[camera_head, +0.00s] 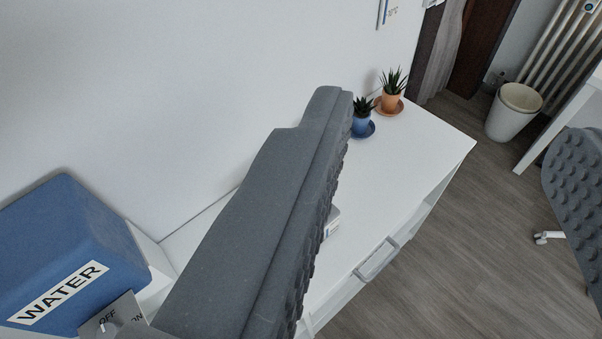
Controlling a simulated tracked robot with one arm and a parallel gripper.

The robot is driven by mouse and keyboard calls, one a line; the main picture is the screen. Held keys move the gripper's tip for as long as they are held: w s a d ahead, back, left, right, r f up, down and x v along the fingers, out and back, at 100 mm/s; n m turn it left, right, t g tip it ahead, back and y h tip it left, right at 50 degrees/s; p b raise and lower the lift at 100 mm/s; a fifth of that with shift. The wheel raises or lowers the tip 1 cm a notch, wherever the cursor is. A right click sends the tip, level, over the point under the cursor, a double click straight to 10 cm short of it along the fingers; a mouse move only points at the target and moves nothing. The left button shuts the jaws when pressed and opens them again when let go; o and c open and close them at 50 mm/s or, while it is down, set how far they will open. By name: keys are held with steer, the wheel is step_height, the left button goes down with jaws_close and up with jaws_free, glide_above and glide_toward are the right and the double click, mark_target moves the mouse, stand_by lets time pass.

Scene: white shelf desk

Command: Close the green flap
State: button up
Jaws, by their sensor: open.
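No green flap shows in this view. My gripper (455,120) is open and empty, with its two dark grey fingers wide apart. One finger crosses the middle of the picture and covers part of the white desk (420,150). The other finger is at the right edge, over the floor, and is partly cut off. What lies behind the middle finger is hidden, apart from the edge of a small grey-white object (333,222).
A blue box labelled WATER (75,245) stands at the left, by an OFF/ON switch plate (112,318). Blue (362,128) and orange (391,104) potted plants stand at the desk's far end. A drawer handle (377,259) projects from the desk front. A bin (513,112) stands beyond.

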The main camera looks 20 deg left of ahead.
steer(key=w+a+f+n+g+p, duration=0.15)
steer(key=w+p, duration=0.25)
steer(key=w, duration=0.4)
steer(key=w+a+n+g+p, duration=0.25)
steer(key=w+p, duration=0.25)
steer(key=w, duration=0.4)
steer(key=w+a+f+n+g+p, duration=0.1)
steer(key=w+a+f+g+p, duration=0.2)
steer(key=w+f+p, duration=0.3)
steer(key=w+a+f+n+g+p, duration=0.2)
steer(key=w+f+p, duration=0.25)
steer(key=w, duration=0.35)
steer(key=a+f+n+g+p, duration=0.1)
steer(key=a+f+g, duration=0.1)
steer(key=f, duration=0.8)
steer(key=a+f+n+g+p, duration=0.1)
steer(key=a+f+g, duration=0.1)
steer(key=f, duration=0.8)
steer(key=a+f+n+g+p, duration=0.1)
steer(key=a+f+n+g, duration=0.1)
steer(key=f, duration=0.8)
steer(key=shift+s+a+f, duration=0.15)
steer(key=shift+a+f, duration=0.05)
steer(key=shift+f, duration=0.15)
step_height(320, 180, down, 3)
steer(key=shift+b, duration=1)
steer(key=shift+f+p, duration=0.3)
steer(key=shift+f, duration=0.75)
steer(key=c, duration=1)
